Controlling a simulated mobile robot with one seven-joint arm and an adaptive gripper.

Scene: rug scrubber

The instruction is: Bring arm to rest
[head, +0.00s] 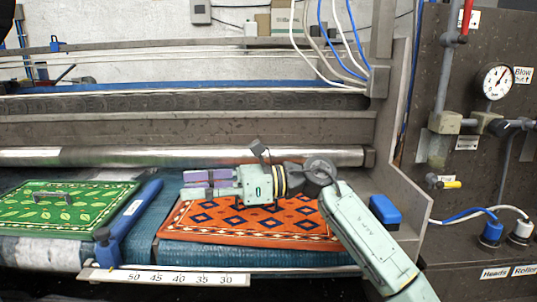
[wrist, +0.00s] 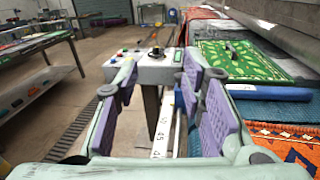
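My gripper (head: 196,184) is held out to the left above the orange patterned rug (head: 285,237) in the head view. Its purple-padded fingers extend sideways past the rug's left part. In the wrist view my gripper (wrist: 160,80) has its two fingers well apart, with nothing held between them. The orange rug (wrist: 292,138) shows at the lower right there. My arm reaches back to the lower right of the head view, bent at the wrist and not folded in.
A green leaf-patterned rug (head: 95,222) lies left, with a brush on it. A blue bar (head: 134,217) stands between the rugs. A metal roller (head: 200,156) runs behind. A valve panel (head: 480,150) stands right. A control box (wrist: 143,68) shows beyond my fingers.

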